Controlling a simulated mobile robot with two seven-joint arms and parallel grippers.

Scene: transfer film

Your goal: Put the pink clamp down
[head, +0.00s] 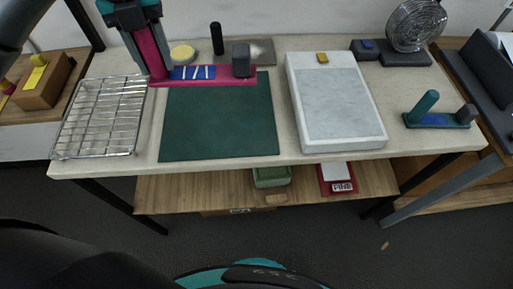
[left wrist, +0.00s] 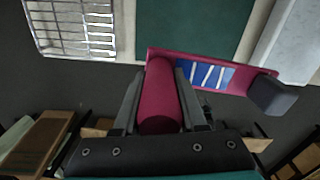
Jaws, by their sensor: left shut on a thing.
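The pink clamp (head: 215,80) has an upright pink handle, a flat pink base with a blue, white-striped patch, and a dark grey block at its right end. My left gripper (head: 146,43) is shut around the handle, with a finger on each side of it. The clamp also shows in the left wrist view (left wrist: 160,92), where the gripper (left wrist: 163,100) holds it upright. In the head view its base overlaps the back edge of the green mat (head: 220,125). It looks held up in the air, but the gap beneath it is hard to judge. My right gripper is out of view.
A wire rack (head: 100,118) stands left of the mat, a white-framed grey slab (head: 335,105) right of it. A teal clamp (head: 437,118) and a fan (head: 415,28) are further right. A black cylinder (head: 217,38) stands behind. The mat's visible surface is clear.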

